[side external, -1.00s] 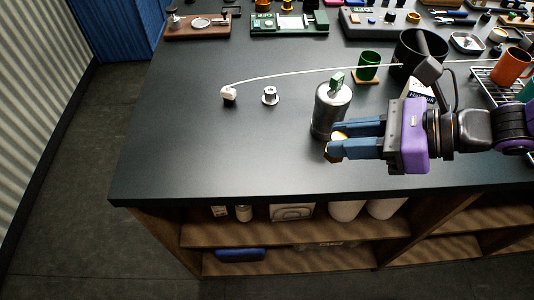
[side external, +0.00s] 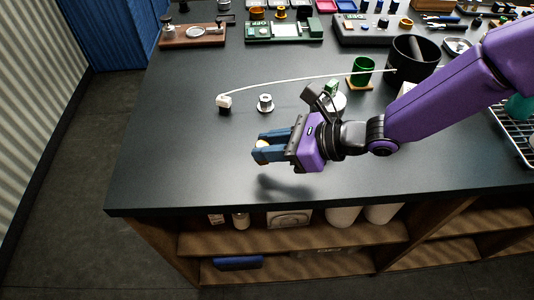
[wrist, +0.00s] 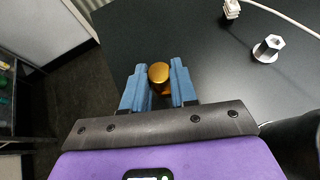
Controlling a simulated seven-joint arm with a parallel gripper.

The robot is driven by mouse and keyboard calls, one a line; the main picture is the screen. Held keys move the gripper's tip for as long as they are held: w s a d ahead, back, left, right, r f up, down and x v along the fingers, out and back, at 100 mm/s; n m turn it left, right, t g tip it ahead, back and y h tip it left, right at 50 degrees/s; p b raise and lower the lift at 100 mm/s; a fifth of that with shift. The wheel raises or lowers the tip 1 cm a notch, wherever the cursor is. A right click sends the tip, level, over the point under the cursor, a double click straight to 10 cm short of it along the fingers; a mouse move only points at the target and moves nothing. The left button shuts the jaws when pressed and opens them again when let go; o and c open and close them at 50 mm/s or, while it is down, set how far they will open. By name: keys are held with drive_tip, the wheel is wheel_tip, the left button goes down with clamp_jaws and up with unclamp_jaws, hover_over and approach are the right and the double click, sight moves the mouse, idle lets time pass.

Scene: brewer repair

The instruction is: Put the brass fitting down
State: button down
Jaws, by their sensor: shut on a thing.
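The brass fitting (wrist: 158,74) is a small gold-coloured round piece held between the two blue fingers of my gripper (wrist: 158,88) in the wrist view. In the side view my gripper (side external: 261,150) is shut on it, with only a small pale gold part (side external: 263,144) showing between the fingers. The gripper is above the dark tabletop (side external: 180,150), and a shadow lies on the table below and in front of it. Much of the fitting is hidden by the fingers.
A silver flanged fitting (side external: 265,103) and a white plug on a cable (side external: 224,103) stand behind the gripper. A green cup (side external: 362,70) and black bin (side external: 414,58) stand farther back. The table's left front is clear.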

drive_tip(key=shift+w+a+f, duration=0.2)
drive_tip(key=shift+a+f, duration=0.1)
drive_tip(key=shift+f, duration=1.65)
drive_tip(key=shift+f, duration=0.15)
drive_tip(key=c, duration=0.9)
unclamp_jaws()
drive_tip(key=shift+d+r, duration=0.1)
drive_tip(key=shift+r, duration=0.1)
drive_tip(key=v, duration=1.2)
